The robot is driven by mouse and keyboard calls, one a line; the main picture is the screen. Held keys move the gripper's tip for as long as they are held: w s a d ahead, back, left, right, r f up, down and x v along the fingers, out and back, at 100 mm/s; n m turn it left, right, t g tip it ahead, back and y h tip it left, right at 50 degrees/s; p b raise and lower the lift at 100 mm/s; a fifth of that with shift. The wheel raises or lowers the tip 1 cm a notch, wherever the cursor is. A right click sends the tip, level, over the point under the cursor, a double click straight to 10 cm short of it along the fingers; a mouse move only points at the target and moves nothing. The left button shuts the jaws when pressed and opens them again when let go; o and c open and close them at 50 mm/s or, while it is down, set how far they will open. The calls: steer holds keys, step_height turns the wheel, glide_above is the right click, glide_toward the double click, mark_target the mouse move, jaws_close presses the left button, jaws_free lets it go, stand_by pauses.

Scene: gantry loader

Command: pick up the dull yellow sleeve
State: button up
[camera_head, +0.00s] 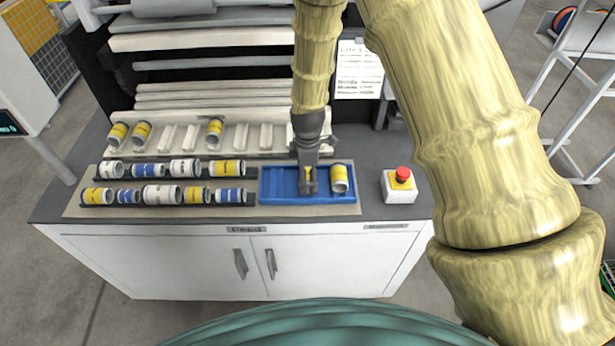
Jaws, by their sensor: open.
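Several sleeves with yellow bands are in view; I cannot tell which one is the dull yellow sleeve. One yellow-banded sleeve (340,179) stands in the right end of the blue tray (278,199). My gripper (308,187) points down over the middle of that tray, just left of this sleeve, with its jaws open. A small patch of yellow shows between the fingers; I cannot tell what it is. Other yellow-banded sleeves lie in the dark front racks, one at the right of the back row (227,168), and a few sit on the pale holder (185,140) behind.
Blue-banded and white sleeves (162,195) share the dark racks left of the tray. A white box with a red button (402,175) stands right of the tray. Pale rollers of the machine (205,62) rise behind. The grey counter's right end is mostly clear.

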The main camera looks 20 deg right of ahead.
steer(key=c, duration=1.4)
steer(key=shift+r, duration=0.1)
